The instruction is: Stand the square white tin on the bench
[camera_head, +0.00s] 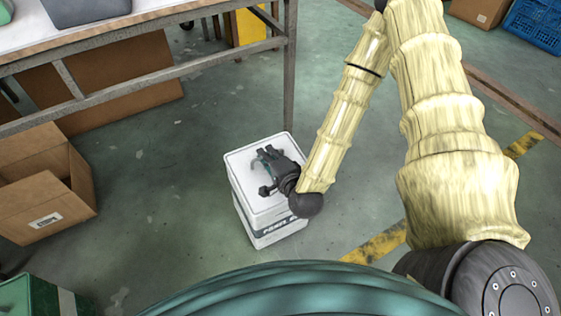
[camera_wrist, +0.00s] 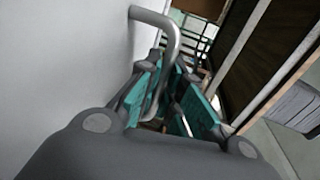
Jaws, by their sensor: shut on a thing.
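The square white tin (camera_head: 262,218) is upright below and right of the bench in the head view, with dark lettering on its side. I cannot tell whether its base touches the floor. My gripper (camera_head: 263,172) is over its top face. In the wrist view my gripper (camera_wrist: 170,72) has its teal-padded fingers on either side of a bent metal handle (camera_wrist: 168,38), which stands out from a plain white face of the tin (camera_wrist: 65,75). The fingers are shut on this handle. The bench (camera_head: 160,14) is at the upper left, its top partly out of view.
A grey object (camera_head: 85,10) and another item lie on the bench top. A bench leg (camera_head: 290,70) stands behind the tin. An open cardboard box (camera_head: 45,190) is at the left, and a green box (camera_head: 40,297) at the lower left. Clear floor surrounds the tin.

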